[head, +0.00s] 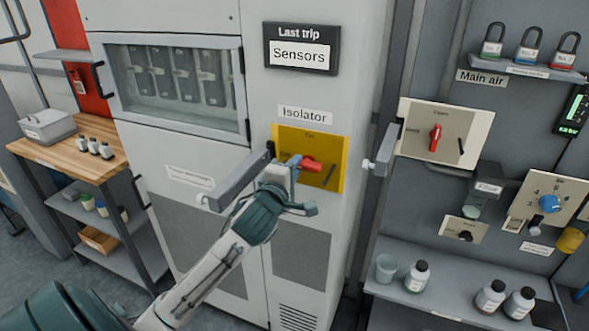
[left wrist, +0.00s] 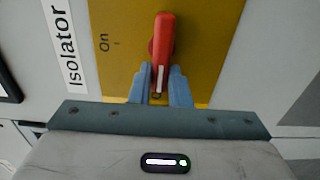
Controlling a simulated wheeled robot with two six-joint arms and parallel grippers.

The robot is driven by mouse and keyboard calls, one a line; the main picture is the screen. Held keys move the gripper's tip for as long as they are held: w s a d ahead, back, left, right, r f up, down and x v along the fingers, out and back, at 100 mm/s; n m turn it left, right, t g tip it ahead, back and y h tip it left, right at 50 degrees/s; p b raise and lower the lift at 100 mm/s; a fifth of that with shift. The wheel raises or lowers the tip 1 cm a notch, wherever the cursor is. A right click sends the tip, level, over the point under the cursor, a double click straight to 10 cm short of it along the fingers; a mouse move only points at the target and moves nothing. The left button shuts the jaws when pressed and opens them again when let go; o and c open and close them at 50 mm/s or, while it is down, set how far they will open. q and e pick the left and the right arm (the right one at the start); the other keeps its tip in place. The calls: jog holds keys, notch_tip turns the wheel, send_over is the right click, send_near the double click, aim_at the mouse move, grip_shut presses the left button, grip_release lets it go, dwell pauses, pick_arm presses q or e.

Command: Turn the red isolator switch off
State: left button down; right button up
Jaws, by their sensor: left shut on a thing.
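The red isolator handle (head: 312,164) sits on a yellow plate (head: 335,148) under the "Isolator" label (head: 305,116) on the grey cabinet. My left gripper (head: 294,163) reaches it from the lower left and is shut on the handle. In the left wrist view the two blue fingers (left wrist: 161,88) stand on either side of the white-marked end of the red handle (left wrist: 163,40). The handle lies crosswise to the "On" mark (left wrist: 104,42), its marked end pointing to the plate's left in the head view. The fingers hide part of the plate. My right gripper is not in view.
A grey bar handle (head: 238,180) sticks out just left of my left gripper, and another (head: 382,150) stands to the right of the plate. A second red switch (head: 436,137) is under "Main air". Padlocks, a blue knob (head: 549,203) and bottles are farther right.

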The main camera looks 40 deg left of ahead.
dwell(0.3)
pick_arm(q)
jog(key=c, duration=1.4)
grip_release()
jog(key=shift+o, duration=0.2)
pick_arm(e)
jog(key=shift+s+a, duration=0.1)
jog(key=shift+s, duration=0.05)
pick_arm(q)
jog(key=shift+s, duration=0.1)
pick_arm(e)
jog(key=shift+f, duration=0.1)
